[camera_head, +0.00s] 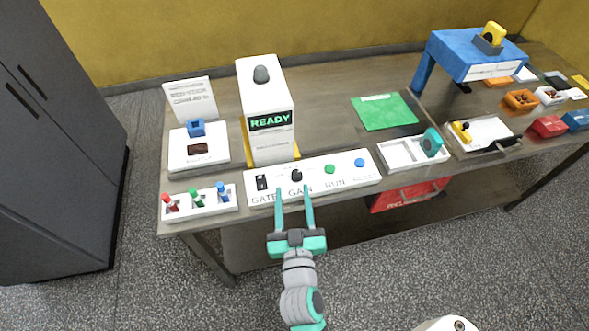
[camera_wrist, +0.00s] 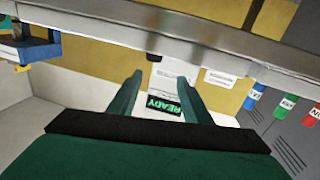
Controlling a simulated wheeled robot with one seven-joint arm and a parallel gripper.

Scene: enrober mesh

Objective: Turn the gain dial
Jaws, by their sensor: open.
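The gain dial (camera_head: 297,175) is a small black knob on the white control panel (camera_head: 345,180), above the printed word GAIN. A black GATE switch (camera_head: 261,182) is to its left; the green RUN button (camera_head: 330,169) and a blue button (camera_head: 359,162) are to its right. My gripper (camera_head: 292,189) is open and empty, its two teal fingers pointing at the panel's front edge, just below the dial in the picture. I cannot tell the gap to the dial. The fingers also show in the wrist view (camera_wrist: 158,82), where I cannot make out the dial.
A white machine with a green READY screen (camera_head: 270,120) stands behind the panel. A rack with red, green and blue handles (camera_head: 200,203) is at left; a white divided tray (camera_head: 402,155) is at right. A green mat (camera_head: 385,112) lies behind. Floor in front is clear.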

